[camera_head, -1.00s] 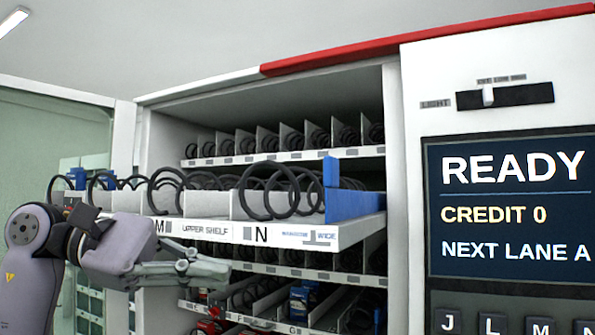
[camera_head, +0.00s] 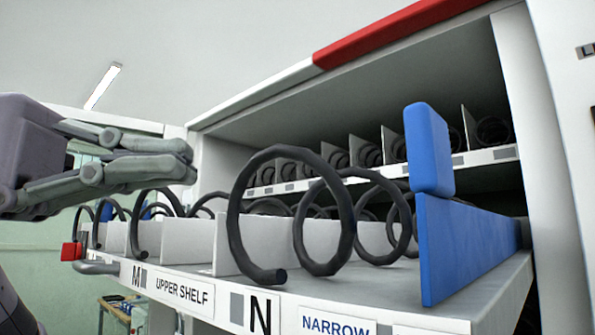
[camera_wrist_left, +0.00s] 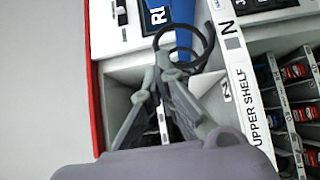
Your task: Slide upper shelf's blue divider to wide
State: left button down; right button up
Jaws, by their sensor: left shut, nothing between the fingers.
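The upper shelf (camera_head: 180,289) is a tray pulled out of the machine. Its blue divider (camera_head: 465,245) is an upright panel with a tall blue tab (camera_head: 428,150) at its front, near the tray's right side. The divider's front edge stands right of the NARROW label (camera_head: 338,324), above another label cut off by the frame. My left gripper (camera_head: 188,160) is shut and empty, left of the divider and apart from it, above lane M. In the left wrist view, its fingertips (camera_wrist_left: 168,68) show below the blue divider (camera_wrist_left: 183,22). My right gripper is out of view.
Black spiral coils (camera_head: 330,220) and a white divider (camera_head: 258,245) stand left of the blue divider. A rear shelf (camera_head: 480,158) with more coils lies behind. The machine's white frame (camera_head: 545,150) closes off the right side. The air above the tray is open.

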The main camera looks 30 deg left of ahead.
aim_at(459, 243)
pick_arm(q)
jog(key=p+x, duration=0.3)
jog(key=x, duration=0.7)
jog(key=shift+s+d+r, duration=0.1)
jog(key=shift+s+r, duration=0.05)
jog(key=shift+s, duration=0.05)
jog(key=s+d, duration=0.1)
jog(key=s+d+p, duration=0.1)
jog(key=d, duration=0.1)
jog(key=shift+d, duration=0.1)
jog(key=shift+w, duration=0.3)
jog(key=shift+s+d, duration=0.35)
jog(key=shift+d, duration=0.3)
jog(key=shift+w+a, duration=0.1)
jog(key=shift+a, duration=0.05)
jog(key=shift+f, duration=0.2)
